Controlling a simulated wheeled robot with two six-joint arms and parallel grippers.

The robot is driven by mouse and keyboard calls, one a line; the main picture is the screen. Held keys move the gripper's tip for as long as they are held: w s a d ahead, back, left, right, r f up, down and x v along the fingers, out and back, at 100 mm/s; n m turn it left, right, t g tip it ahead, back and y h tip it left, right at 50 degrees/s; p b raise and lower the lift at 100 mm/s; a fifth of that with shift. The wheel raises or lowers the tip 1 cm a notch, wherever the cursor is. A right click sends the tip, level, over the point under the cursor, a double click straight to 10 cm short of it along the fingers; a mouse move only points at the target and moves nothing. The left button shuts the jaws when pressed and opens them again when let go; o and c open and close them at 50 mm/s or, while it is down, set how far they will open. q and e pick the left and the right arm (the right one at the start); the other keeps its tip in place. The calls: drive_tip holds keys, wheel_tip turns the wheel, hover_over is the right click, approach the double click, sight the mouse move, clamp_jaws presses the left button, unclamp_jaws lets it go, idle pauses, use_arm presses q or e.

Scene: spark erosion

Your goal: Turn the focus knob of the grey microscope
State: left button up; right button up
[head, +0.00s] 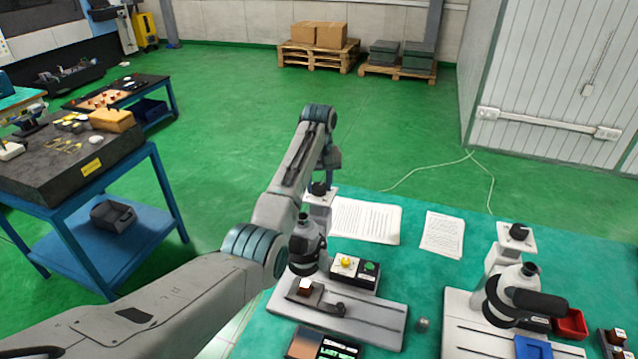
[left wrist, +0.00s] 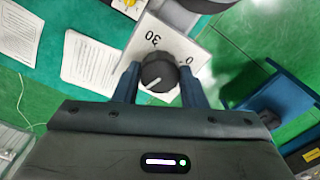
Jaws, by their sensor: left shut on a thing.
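The grey microscope (head: 306,245) stands on the green table, left of a second microscope. Its black focus knob (head: 319,188) sits on top of its column. In the left wrist view the knob (left wrist: 158,72) has a white pointer line and sits on a white dial plate (left wrist: 150,42) marked 30 and 0. My left gripper (left wrist: 157,82) is shut on the knob, one blue finger on each side. In the head view my left arm reaches over from the left and the left gripper (head: 320,180) comes down on the knob. The right gripper is not in view.
A second microscope (head: 515,290) stands at the right with a red tray (head: 571,324) beside it. A button box (head: 354,272) is next to the grey microscope. Paper sheets (head: 366,221) lie behind. A blue-framed table (head: 85,165) stands at the left across open floor.

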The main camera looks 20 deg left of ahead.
use_arm(q)
drive_tip(key=o, duration=1)
